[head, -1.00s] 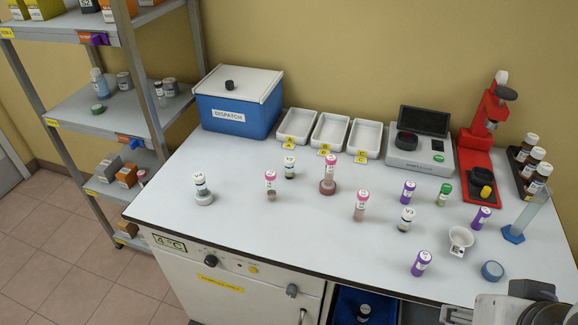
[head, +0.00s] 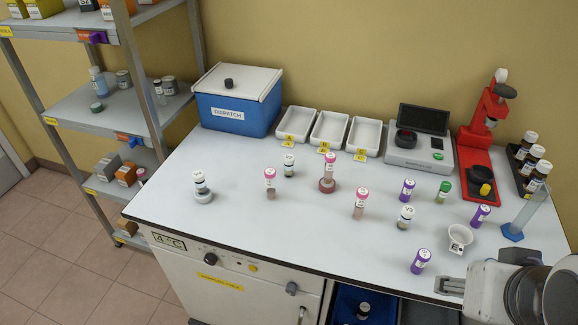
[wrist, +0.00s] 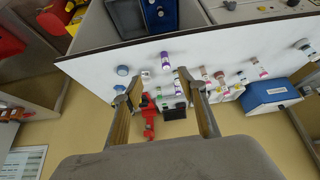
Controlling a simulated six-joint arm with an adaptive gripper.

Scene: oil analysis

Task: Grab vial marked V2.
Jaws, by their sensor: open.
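Three white-capped vials stand on the white bench in the head view: one on a round base at the left (head: 201,186), one near the middle (head: 289,166), and one at the right (head: 406,217). Their cap marks are too small to read surely, so I cannot tell which is V2. Several pink-capped, purple-capped and green-capped vials stand among them. My gripper (head: 450,286) is at the bench's front right, apart from the vials. In the wrist view my gripper (wrist: 152,85) is open, its two fingers spread with nothing held between them.
A small white beaker (head: 460,239) and a purple-capped vial (head: 421,261) stand close to my gripper. The blue dispatch box (head: 236,113), white trays (head: 330,131), grey instrument (head: 420,146) and red stand (head: 480,160) line the back.

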